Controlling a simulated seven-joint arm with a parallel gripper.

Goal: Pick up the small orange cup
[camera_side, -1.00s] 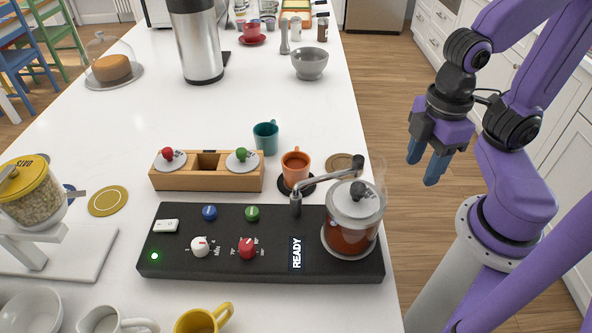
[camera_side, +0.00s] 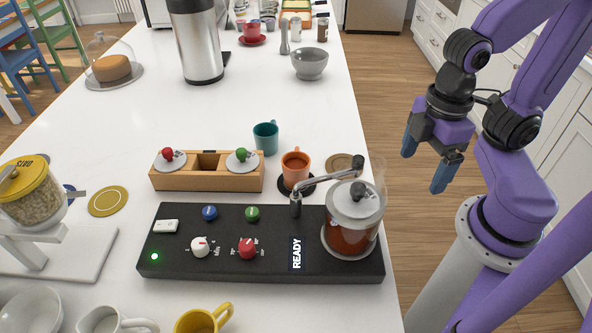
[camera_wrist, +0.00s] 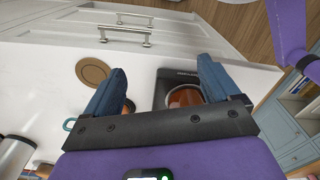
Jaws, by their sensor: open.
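The small orange cup (camera_side: 295,174) stands upright on a black round coaster (camera_side: 310,187), just behind the black machine in the side view. It holds a brownish-red liquid. My gripper (camera_side: 423,172) is open and empty, in the air off the right edge of the counter, to the right of the cup and apart from it. In the wrist view my gripper's (camera_wrist: 160,66) two blue fingers are spread wide. There the cup is mostly hidden behind the left finger, and I cannot make it out clearly.
The black machine (camera_side: 185,262) carries a glass pot (camera_side: 350,238) with a crank arm that reaches close to the cup. A teal cup (camera_side: 265,138) and a wooden rack (camera_side: 205,182) stand left of the cup. A brown coaster (camera_side: 338,163) lies to its right, also seen in the wrist view (camera_wrist: 92,70).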

